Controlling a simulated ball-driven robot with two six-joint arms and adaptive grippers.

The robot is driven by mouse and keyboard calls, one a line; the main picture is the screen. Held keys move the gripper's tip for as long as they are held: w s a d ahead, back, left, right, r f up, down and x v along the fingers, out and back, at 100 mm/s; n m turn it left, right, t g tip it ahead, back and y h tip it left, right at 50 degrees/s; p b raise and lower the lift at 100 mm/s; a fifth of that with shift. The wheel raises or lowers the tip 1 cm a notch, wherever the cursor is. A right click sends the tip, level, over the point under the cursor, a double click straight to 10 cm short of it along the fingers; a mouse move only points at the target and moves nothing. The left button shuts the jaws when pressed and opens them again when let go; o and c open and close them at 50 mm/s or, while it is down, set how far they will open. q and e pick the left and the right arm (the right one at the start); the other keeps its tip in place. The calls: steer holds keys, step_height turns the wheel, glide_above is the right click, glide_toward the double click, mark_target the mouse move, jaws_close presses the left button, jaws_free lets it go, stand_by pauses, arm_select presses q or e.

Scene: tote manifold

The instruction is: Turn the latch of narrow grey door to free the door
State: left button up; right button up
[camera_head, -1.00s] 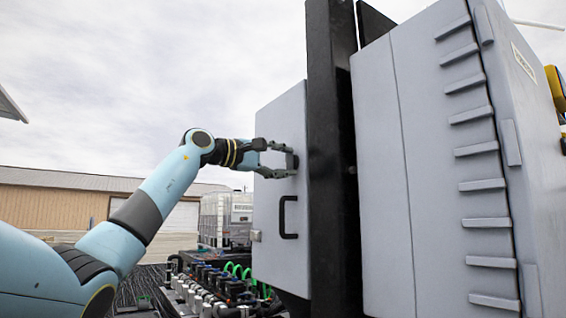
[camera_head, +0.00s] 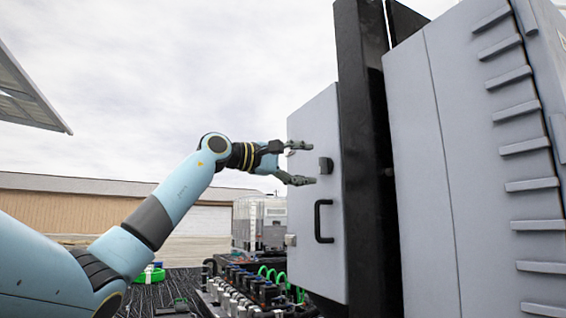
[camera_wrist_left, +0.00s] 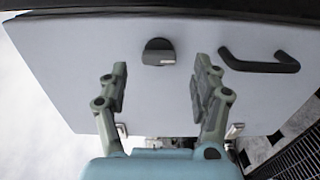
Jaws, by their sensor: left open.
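The narrow grey door (camera_head: 301,231) stands closed beside a black post in the head view and fills much of the left wrist view (camera_wrist_left: 75,62). Its latch (camera_head: 326,166) is a small dark knob above a black bar handle (camera_head: 324,221). In the left wrist view the latch (camera_wrist_left: 158,52) shows as a round base with a short grip, and the handle (camera_wrist_left: 258,62) lies to its right. My left gripper (camera_head: 304,163) is open and empty, its fingertips pointing at the latch but apart from it. In the wrist view the latch lies between and beyond the fingers (camera_wrist_left: 160,80). My right gripper is out of view.
A black post (camera_head: 367,160) stands right of the door, with a large grey cabinet (camera_head: 428,170) beyond it. Below the door are several fittings with green hoses (camera_head: 268,275). Open space lies left of the door.

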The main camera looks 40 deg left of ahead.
arm_select(q)
steer(key=v, duration=0.8)
steer(key=shift+s+a, duration=0.1)
stand_by(0.3)
